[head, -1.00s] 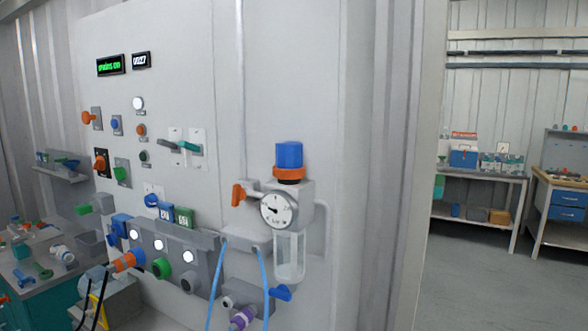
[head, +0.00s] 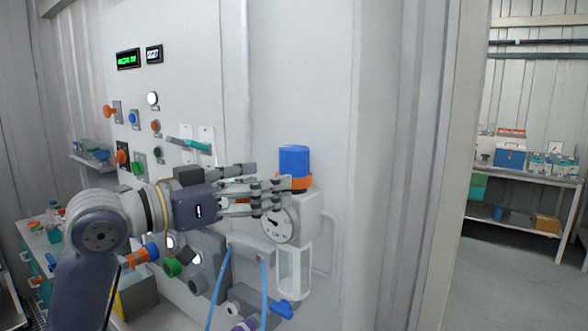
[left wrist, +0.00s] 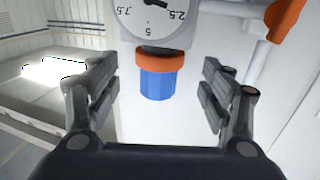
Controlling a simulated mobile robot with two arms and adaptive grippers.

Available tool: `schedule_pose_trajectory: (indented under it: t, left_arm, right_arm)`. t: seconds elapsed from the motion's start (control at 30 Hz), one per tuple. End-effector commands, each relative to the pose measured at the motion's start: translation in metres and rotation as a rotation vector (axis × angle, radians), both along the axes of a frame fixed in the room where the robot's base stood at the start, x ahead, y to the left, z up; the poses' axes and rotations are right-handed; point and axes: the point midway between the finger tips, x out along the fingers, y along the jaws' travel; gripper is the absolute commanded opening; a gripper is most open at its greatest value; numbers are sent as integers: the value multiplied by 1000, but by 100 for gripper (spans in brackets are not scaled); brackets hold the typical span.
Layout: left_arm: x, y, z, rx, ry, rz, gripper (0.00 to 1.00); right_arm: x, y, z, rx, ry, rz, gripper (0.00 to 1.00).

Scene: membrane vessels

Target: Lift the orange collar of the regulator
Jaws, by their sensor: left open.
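The regulator (head: 303,207) is mounted on the pale panel, with a round dial (head: 280,224), a blue knob (head: 294,160) on top and the orange collar (head: 300,182) just under the knob. My left gripper (head: 284,192) reaches in from the left at collar height, its fingers partly covering the collar and dial. In the left wrist view the picture is upside down: the orange collar (left wrist: 155,60) and blue knob (left wrist: 157,84) sit between the two spread fingers (left wrist: 160,88), with clear gaps on both sides. The left gripper is open and empty. My right gripper is not in view.
An orange lever (left wrist: 285,18) sits beside the regulator. A clear bowl (head: 294,270) and blue hoses (head: 219,285) hang below. Teal-handled valve (head: 188,144) and other switches fill the panel to the left. Bare wall lies to the right; a bench (head: 520,172) stands far off.

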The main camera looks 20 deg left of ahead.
Motion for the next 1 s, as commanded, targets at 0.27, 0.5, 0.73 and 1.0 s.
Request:
schedule_pose_trajectory:
  t: [0.27,0.5,0.73,1.0]
  left_arm:
    - [40,-29,3,-2,2,-2,73]
    - [53,-38,1,1,0,0,73]
    - [54,-38,0,1,0,1,73]
    - [54,-38,0,1,1,1,16]
  right_arm:
    - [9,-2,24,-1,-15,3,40]
    - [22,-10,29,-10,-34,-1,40]
    - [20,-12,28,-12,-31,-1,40]
    - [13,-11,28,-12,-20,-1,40]
